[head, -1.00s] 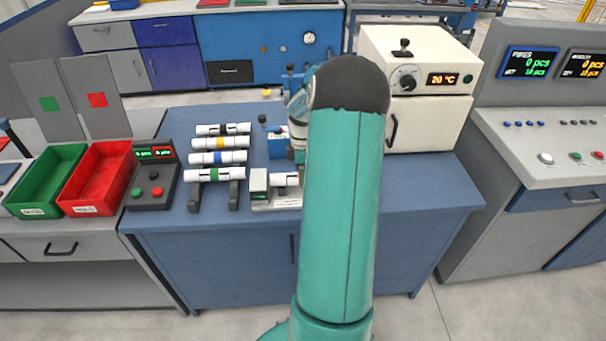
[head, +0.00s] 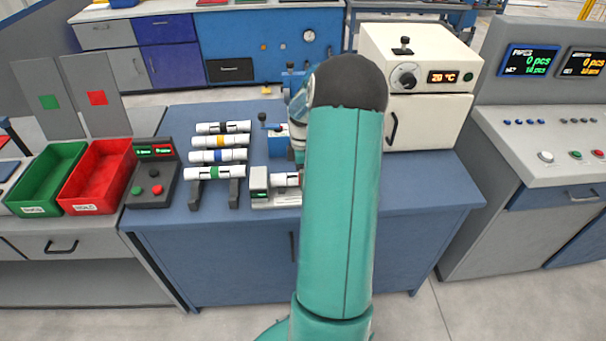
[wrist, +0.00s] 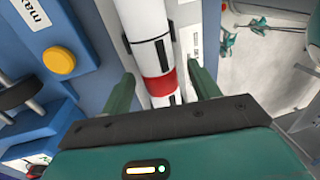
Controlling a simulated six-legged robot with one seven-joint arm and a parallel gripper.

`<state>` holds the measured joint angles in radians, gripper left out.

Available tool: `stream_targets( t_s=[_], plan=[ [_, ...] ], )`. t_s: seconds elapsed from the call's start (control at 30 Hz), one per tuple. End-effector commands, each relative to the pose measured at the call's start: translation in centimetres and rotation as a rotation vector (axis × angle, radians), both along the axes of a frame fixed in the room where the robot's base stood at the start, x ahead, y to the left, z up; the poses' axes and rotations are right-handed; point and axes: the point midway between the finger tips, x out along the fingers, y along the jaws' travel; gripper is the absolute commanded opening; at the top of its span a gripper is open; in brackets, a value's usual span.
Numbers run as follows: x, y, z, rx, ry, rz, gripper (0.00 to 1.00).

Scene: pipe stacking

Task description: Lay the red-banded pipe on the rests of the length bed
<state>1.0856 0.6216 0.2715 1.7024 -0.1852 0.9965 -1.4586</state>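The red-banded pipe (wrist: 160,85) is white and lies lengthwise between my gripper's fingers in the wrist view. My gripper (wrist: 160,72) is open, with a finger on each side of the pipe and a gap showing on both sides. The length bed (head: 260,197) is the pale fixture near the front of the blue bench in the head view. A white pipe end (head: 285,179) shows at the bed, beside my arm. My arm hides the bed's right part and my gripper there. I cannot tell whether the pipe touches every rest.
Several white pipes with coloured bands, including a green-banded one (head: 214,173), lie on a dark rack (head: 234,192) left of the bed. A blue device (head: 276,144) stands behind the bed. A cream oven (head: 424,120) stands at the back right. The bench's right front is clear.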

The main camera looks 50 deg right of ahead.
Motion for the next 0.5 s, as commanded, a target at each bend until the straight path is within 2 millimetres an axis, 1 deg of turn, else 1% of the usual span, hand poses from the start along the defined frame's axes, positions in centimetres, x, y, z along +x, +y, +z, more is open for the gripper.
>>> stream_targets(
  t_s=[0.3,0.37,0.47,0.5],
  plan=[
    [0.0,0.0,0.3,-0.001,-0.001,0.0,0.61],
    [0.1,-0.1,0.7,-0.002,-0.001,0.0,0.61],
    [0.2,-0.3,2.0,-0.002,-0.002,-0.001,0.61],
    [0.3,-0.3,2.7,-0.002,-0.002,-0.001,0.61]
  ],
)
